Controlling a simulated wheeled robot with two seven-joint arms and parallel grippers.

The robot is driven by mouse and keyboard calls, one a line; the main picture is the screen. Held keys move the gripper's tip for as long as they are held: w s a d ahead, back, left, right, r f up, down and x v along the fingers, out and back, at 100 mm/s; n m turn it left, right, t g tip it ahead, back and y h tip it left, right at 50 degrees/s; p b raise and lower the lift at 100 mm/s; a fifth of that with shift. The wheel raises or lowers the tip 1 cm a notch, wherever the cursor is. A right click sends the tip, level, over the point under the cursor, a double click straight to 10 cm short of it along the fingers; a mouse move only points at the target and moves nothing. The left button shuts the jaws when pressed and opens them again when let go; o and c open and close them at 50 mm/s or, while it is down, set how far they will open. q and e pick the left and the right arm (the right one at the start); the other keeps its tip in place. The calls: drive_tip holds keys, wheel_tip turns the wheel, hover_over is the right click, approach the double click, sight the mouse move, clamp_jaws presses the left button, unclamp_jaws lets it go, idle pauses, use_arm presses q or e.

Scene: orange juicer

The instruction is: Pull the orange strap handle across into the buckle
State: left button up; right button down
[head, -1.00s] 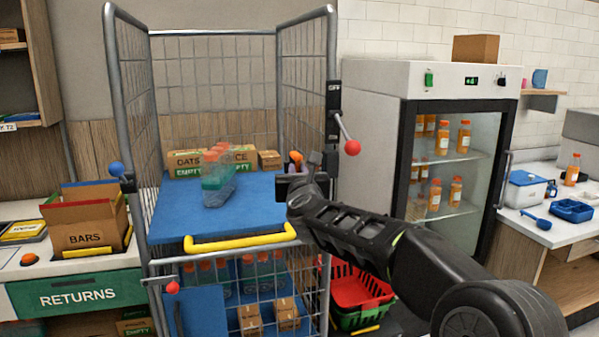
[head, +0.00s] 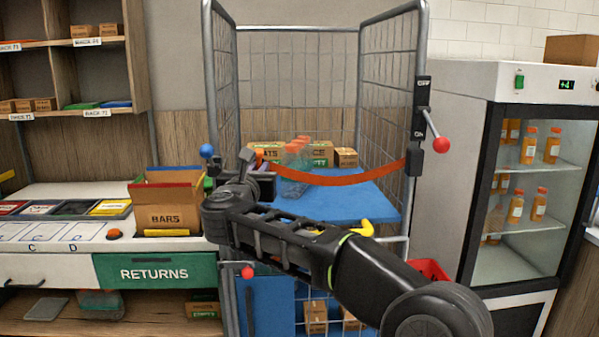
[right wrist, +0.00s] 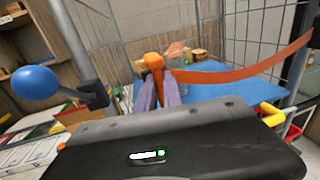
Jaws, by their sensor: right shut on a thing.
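The orange strap (head: 340,180) spans the front of the roll cage, sagging, from the black housing (head: 414,160) on the right post toward the left post. My right gripper (head: 258,168) is shut on the orange strap handle (right wrist: 153,62) at the strap's left end. In the right wrist view the handle sits between the two pale purple fingers. A black block (right wrist: 93,94), which looks like the buckle, is on the left post beside a blue ball knob (right wrist: 35,82). The handle is right of this block and apart from it. My left gripper is not in view.
The cage's blue shelf (head: 370,200) bears clear bottles with orange caps (head: 296,160) and cardboard boxes. A red ball lever (head: 441,145) sticks out from the right post. An open BARS box (head: 167,205) stands left of the cage; a fridge (head: 525,180) stands right.

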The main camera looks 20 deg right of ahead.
drive_tip(key=w+a, duration=0.2)
drive_tip(key=a, duration=0.4)
drive_tip(key=shift+w+a+p, duration=0.15)
drive_tip(key=shift+a+p, duration=0.2)
drive_tip(key=shift+a, duration=0.05)
drive_tip(key=shift+r, duration=0.1)
drive_tip(key=c, duration=1.6)
unclamp_jaws()
drive_tip(key=shift+w+a, duration=0.15)
drive_tip(key=shift+o, duration=0.6)
drive_tip(key=b+v, duration=0.2)
drive_tip(key=v, duration=0.6)
drive_tip(key=shift+b, duration=0.4)
